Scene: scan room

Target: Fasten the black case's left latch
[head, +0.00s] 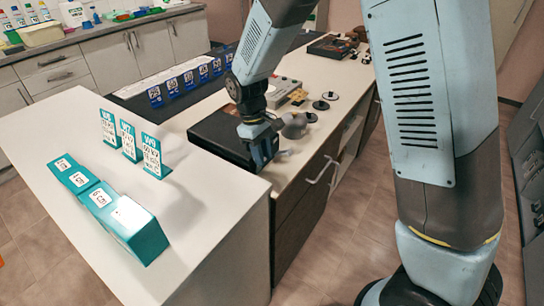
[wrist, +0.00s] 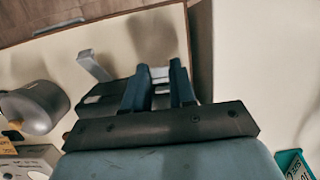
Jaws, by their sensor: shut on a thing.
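The black case (head: 215,134) lies on the white counter in the head view, with my gripper (head: 262,148) at its front edge. In the wrist view a dark strip of the case (wrist: 98,97) shows beyond my palm. One pale grey latch (wrist: 95,66) sticks out from the case's front, to the left of my fingers and apart from them. My gripper's two dark fingers (wrist: 160,82) stand close together over the case's front edge, shut on the left latch.
Teal sign cards (head: 130,140) and teal boxes (head: 110,210) stand on the white table at left. A rounded grey object (head: 294,126) and black discs (head: 320,105) lie beside the case. Drawer fronts (head: 300,215) run below the counter edge.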

